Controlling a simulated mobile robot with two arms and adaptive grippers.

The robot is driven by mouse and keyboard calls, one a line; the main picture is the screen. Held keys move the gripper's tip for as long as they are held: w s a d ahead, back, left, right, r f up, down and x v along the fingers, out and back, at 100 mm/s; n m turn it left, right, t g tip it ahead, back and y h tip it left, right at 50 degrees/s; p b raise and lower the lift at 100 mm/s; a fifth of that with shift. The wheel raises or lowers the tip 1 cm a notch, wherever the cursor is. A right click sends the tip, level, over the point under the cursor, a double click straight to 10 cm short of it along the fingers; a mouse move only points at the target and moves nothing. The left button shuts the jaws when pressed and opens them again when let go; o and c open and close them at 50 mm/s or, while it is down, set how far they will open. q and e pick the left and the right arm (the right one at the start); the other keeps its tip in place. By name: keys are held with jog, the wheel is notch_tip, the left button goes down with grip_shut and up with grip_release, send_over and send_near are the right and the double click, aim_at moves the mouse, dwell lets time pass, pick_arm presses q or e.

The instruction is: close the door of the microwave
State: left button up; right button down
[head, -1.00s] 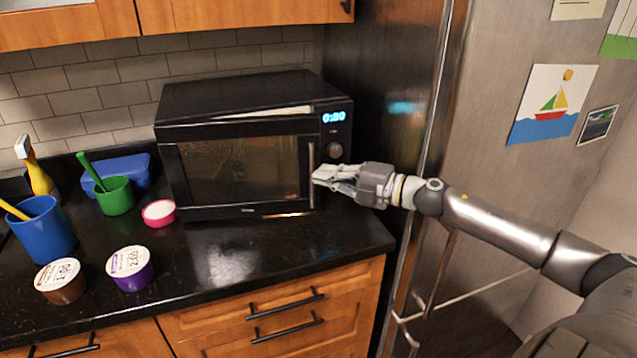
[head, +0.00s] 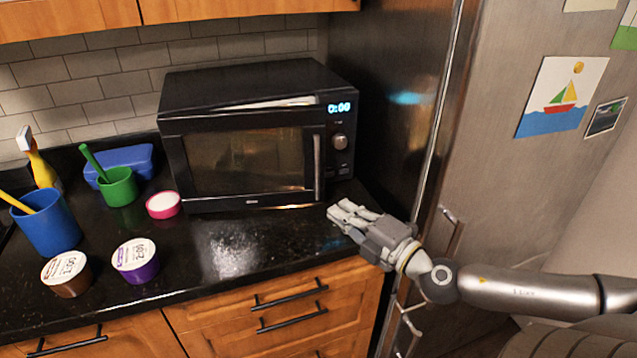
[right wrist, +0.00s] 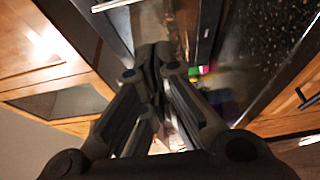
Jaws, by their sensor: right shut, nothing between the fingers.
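The black microwave (head: 255,88) stands on the dark counter against the tiled wall. Its door (head: 245,160), with a dark window and an upright handle (head: 317,167) on the right, stands almost flush with the front. A pale wedge shows above the door's top edge, so it looks slightly ajar. My right gripper (head: 342,213) is shut and empty, in front of the microwave's lower right corner and apart from the handle. Its closed fingers (right wrist: 155,58) also show in the right wrist view. My left gripper is in no view.
A steel fridge (head: 490,130) stands close on the right. On the counter are a blue cup (head: 45,225), a green cup (head: 118,188), a pink-rimmed tub (head: 163,205), a brown tub (head: 70,280) and a purple tub (head: 138,265). The counter before the microwave is clear.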

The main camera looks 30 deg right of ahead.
jog(key=w+d+p, duration=0.1)
jog(key=w+p, duration=0.1)
jog(key=w, duration=0.9)
jog(key=shift+w+d, duration=0.15)
jog(key=shift+w, duration=0.25)
dwell(0.3)
jog(key=w+d+b, duration=0.1)
jog(key=w+d, duration=0.3)
jog(key=w, duration=0.3)
jog(key=shift+d+b, duration=0.25)
jog(key=shift+b, duration=0.1)
jog(key=shift+w+f, duration=0.1)
